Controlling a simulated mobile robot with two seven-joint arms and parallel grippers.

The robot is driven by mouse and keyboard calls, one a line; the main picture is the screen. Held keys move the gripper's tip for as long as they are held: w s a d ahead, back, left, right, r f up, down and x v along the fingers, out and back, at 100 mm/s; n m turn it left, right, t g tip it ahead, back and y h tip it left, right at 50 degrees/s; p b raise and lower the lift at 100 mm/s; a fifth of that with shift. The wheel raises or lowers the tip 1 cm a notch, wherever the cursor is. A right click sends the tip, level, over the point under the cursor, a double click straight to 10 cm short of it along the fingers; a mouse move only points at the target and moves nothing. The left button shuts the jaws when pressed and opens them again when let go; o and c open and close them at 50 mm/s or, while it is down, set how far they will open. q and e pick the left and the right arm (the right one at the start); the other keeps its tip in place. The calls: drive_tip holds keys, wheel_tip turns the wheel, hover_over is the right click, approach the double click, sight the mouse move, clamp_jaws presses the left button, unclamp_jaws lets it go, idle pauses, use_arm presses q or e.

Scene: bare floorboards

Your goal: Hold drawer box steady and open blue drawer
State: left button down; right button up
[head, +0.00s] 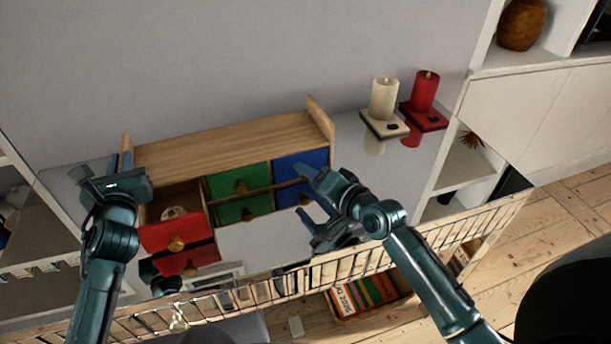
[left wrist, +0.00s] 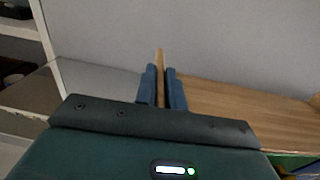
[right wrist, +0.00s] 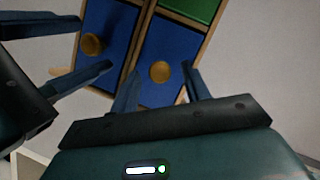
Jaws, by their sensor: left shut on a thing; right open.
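The wooden drawer box (head: 225,143) stands on a glossy white surface. Its red drawer (head: 168,234) at the left is pulled out, with a round pale item inside. Its green drawer (head: 240,182) is shut. The blue drawer (head: 288,170) at the right looks shut; its round knob (right wrist: 160,71) shows in the right wrist view. My left gripper (left wrist: 161,80) is shut on the raised left side panel (left wrist: 160,62) of the box. My right gripper (right wrist: 161,72) is open in front of the blue drawer, fingertips either side of the knob in view; contact cannot be told.
The glossy surface mirrors the drawers and my right gripper (head: 308,182). A cream candle (head: 383,98) and a red candle (head: 424,92) stand on holders to the right of the box. A slatted rail (head: 340,268) runs along the front. White shelves flank both sides.

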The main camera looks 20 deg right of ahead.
drive_tip(key=shift+c, duration=0.2)
clamp_jaws()
idle(0.3)
